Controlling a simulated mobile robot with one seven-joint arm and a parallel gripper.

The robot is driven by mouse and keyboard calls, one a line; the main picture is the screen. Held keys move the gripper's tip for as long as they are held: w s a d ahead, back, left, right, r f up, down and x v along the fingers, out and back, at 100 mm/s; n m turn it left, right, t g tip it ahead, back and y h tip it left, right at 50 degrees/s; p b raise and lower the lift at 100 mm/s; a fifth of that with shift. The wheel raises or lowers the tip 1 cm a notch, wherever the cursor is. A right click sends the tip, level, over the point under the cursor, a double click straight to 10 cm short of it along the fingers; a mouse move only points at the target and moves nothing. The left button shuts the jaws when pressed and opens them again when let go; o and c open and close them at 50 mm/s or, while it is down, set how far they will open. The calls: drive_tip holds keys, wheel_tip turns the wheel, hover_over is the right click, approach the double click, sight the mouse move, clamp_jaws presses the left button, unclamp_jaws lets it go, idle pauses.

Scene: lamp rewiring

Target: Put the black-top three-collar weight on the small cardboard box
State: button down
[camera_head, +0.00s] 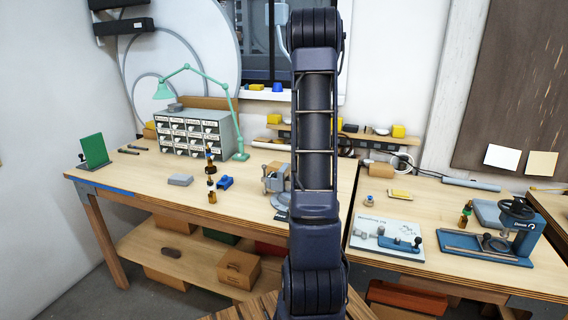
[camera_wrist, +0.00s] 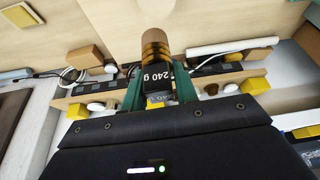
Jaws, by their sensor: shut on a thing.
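My gripper (camera_wrist: 158,82), with green fingers in the wrist view, is shut on a weight (camera_wrist: 156,48). The weight has an amber-brown body with dark bands, and a black part marked 240 g between the fingers. I cannot count its collars clearly. The small cardboard box (camera_wrist: 88,57) lies to the left of the held weight, apart from it. In the head view the box (camera_head: 381,170) stands at the back of the right bench. There my own arm hides the gripper and the held weight.
A vice (camera_head: 276,180), blue press (camera_head: 517,235) and white board (camera_head: 387,236) stand nearby. A back ledge (camera_wrist: 230,76) with yellow blocks and a white cable (camera_wrist: 72,76) run near the box.

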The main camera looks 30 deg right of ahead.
drive_tip(key=w+a+r+n+y, duration=0.15)
drive_tip(key=w+a, duration=0.25)
drive_tip(key=a, duration=0.4)
drive_tip(key=w+a+r+n+h, duration=0.15)
drive_tip(key=w+a, duration=0.25)
drive_tip(key=a, duration=0.5)
drive_tip(key=y, duration=0.1)
hover_over(278, 164)
drive_tip(key=shift+n+t, duration=0.3)
drive_tip(key=shift+t, duration=0.1)
wheel_tip(278, 164, down, 19)
drive_tip(key=shift+w+d+f, duration=0.1)
drive_tip(key=shift+w, duration=0.05)
drive_tip(key=shift+f, duration=0.15)
drive_tip(key=c, duration=1.1)
unclamp_jaws()
